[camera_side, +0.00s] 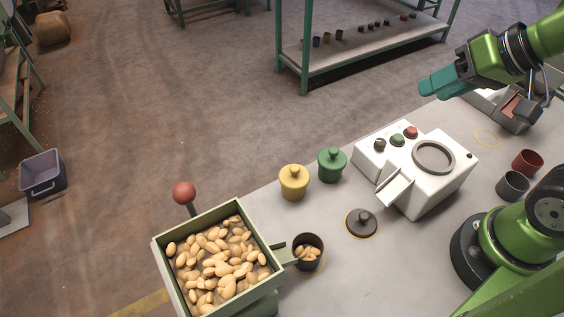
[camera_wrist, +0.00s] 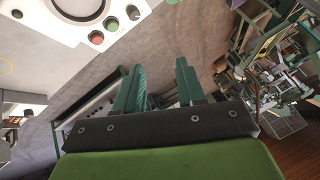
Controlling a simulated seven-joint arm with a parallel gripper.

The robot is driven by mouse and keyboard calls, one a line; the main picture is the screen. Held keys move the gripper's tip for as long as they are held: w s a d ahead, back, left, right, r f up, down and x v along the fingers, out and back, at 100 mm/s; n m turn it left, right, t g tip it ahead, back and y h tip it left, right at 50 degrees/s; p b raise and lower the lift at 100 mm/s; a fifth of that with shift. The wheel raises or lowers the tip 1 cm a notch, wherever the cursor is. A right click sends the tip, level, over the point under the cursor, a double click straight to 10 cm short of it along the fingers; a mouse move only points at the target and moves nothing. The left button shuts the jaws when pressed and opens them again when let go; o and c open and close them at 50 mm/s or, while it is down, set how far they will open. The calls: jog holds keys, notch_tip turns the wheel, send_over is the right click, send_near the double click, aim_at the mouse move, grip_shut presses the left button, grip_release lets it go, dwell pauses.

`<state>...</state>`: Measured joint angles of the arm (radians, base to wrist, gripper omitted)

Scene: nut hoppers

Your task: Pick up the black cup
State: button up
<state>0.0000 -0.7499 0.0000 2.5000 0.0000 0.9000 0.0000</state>
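A black cup (camera_side: 317,262) with nuts in it stands under the chute of the nut hopper in the side view. A dark grey, empty-looking cup (camera_side: 513,186) stands at the right beside a dark red cup (camera_side: 527,163). My gripper (camera_side: 432,84) is up at the top right of the side view, far from the black cup and nearer the white machine. Its teal fingers are apart with nothing between them in the wrist view (camera_wrist: 158,76). The black cup is not seen in the wrist view.
The green hopper (camera_side: 161,260) is full of nuts. A yellow jar (camera_side: 293,183), a green jar (camera_side: 332,165) and a dark lid (camera_side: 361,223) lie between the hopper and the white machine (camera_side: 452,180). Bare table (camera_side: 345,285) lies right of the black cup.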

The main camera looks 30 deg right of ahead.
jog(key=o, duration=0.9)
jog(key=shift+c, duration=0.2)
jog(key=n+g, duration=0.9)
jog(key=n, duration=2)
send_over(306, 253)
jog(key=w+d, duration=0.1)
jog(key=d, duration=0.2)
jog(key=w+d+x, duration=0.1)
jog(key=x, duration=0.7)
jog(key=shift+y, duration=0.3)
jog(key=x, duration=1.6)
jog(key=shift+w+f, duration=0.3)
jog(key=shift+f, duration=0.1)
